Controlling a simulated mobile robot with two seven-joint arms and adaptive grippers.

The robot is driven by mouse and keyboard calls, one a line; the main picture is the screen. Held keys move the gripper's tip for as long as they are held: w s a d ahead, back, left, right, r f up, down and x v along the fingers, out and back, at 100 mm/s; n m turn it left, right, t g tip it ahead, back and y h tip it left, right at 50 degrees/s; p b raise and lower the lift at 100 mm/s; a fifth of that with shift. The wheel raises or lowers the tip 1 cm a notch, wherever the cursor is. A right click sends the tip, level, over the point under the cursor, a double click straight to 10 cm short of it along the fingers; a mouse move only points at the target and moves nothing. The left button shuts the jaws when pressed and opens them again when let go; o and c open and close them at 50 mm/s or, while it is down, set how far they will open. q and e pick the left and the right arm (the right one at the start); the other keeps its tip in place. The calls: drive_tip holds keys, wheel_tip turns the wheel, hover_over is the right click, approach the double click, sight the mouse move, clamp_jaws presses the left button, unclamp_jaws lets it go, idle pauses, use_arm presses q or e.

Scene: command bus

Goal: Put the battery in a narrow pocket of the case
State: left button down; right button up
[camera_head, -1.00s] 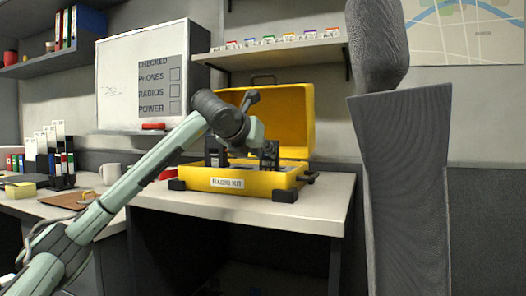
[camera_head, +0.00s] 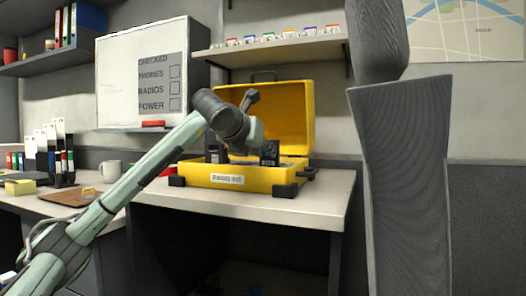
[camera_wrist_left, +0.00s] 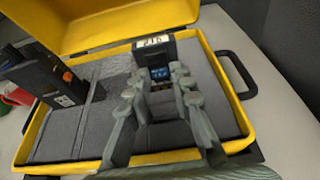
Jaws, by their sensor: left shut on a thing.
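The battery (camera_wrist_left: 157,52) is a dark block with a white label on top and a blue patch. My left gripper (camera_wrist_left: 160,88) is shut on it in the left wrist view. In the head view the dark block (camera_head: 270,152) stands upright at the right part of the yellow case (camera_head: 258,180), beside my left wrist. The case is open, with a grey foam insert (camera_wrist_left: 115,72) divided by slots. Whether the battery's lower end is inside a pocket is hidden by the fingers. My right gripper is not in view.
A black radio with an orange knob (camera_wrist_left: 52,82) stands upright in the left part of the case; it also shows in the head view (camera_head: 215,151). The case's raised lid (camera_head: 283,112) is behind. A large grey post-like shape (camera_head: 405,180) blocks the right of the head view.

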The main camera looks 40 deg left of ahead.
use_arm(q)
drive_tip(key=shift+f, duration=0.2)
drive_tip(key=c, duration=1.3)
unclamp_jaws()
drive_tip(key=shift+o, duration=0.2)
drive_tip(key=v, duration=1.2)
drive_tip(key=shift+s+f, duration=0.1)
